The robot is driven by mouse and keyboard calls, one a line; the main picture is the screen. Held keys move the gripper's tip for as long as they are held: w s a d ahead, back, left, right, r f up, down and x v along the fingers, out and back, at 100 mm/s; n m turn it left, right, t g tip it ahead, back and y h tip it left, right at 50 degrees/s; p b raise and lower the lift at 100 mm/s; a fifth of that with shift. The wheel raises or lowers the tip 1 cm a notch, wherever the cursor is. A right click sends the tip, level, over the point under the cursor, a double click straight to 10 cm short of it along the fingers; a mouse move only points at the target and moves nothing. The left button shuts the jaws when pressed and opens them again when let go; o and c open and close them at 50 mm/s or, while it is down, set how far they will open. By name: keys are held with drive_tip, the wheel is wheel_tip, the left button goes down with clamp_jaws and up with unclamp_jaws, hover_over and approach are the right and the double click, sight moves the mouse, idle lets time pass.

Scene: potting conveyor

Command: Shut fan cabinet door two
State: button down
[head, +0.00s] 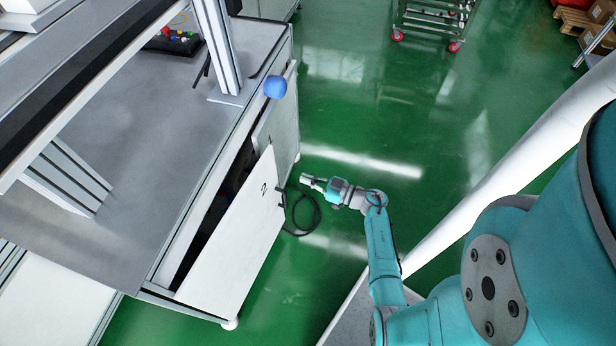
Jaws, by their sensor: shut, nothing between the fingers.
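The fan cabinet (152,291) stands at the left under a grey worktop. Its door two (238,243), a white panel marked "2", stands partly open, with a dark gap between it and the cabinet front. Door one (284,115), marked "1", is beyond it and also looks swung out a little. My gripper (306,180) is shut and empty. It is over the green floor to the right of door two, apart from it, pointing left toward the doors. The cabinet's inside is mostly hidden in shadow.
A wheeled rack (430,22) stands at the back. The green floor (350,110) between is clear.

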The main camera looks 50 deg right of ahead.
sight(269, 166)
drive_tip(key=x, duration=1.1)
drive_tip(key=shift+w, duration=0.1)
drive_tip(key=shift+w, duration=0.1)
